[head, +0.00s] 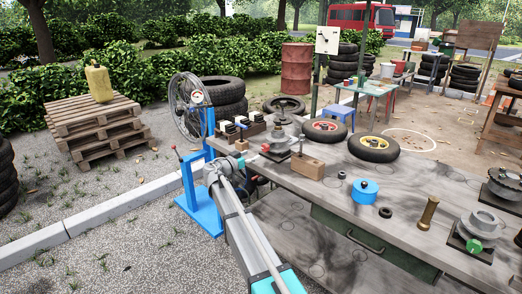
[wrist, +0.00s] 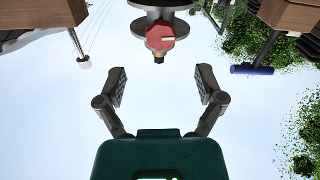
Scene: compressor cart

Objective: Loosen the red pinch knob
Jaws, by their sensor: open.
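The red pinch knob (wrist: 161,36) is at the top middle of the wrist view, with a pale mark on its face. It sits against a grey flanged body (wrist: 160,5), and a small dark tip shows below it. In the head view the red knob (head: 265,147) is on the left side of a grey metal fixture (head: 280,141) at the bench's far left corner. My gripper (wrist: 161,85) is open and empty, its two fingers wide apart. The knob lies beyond the fingertips, roughly centred between them, with a gap. In the head view my arm hides part of the bench edge.
A wooden block (head: 308,166) stands close to the fixture on the bench (head: 330,205). A blue stand (head: 203,205) with a wheel is left of my arm. A blue round pot (head: 365,191) and two small tyres are farther right.

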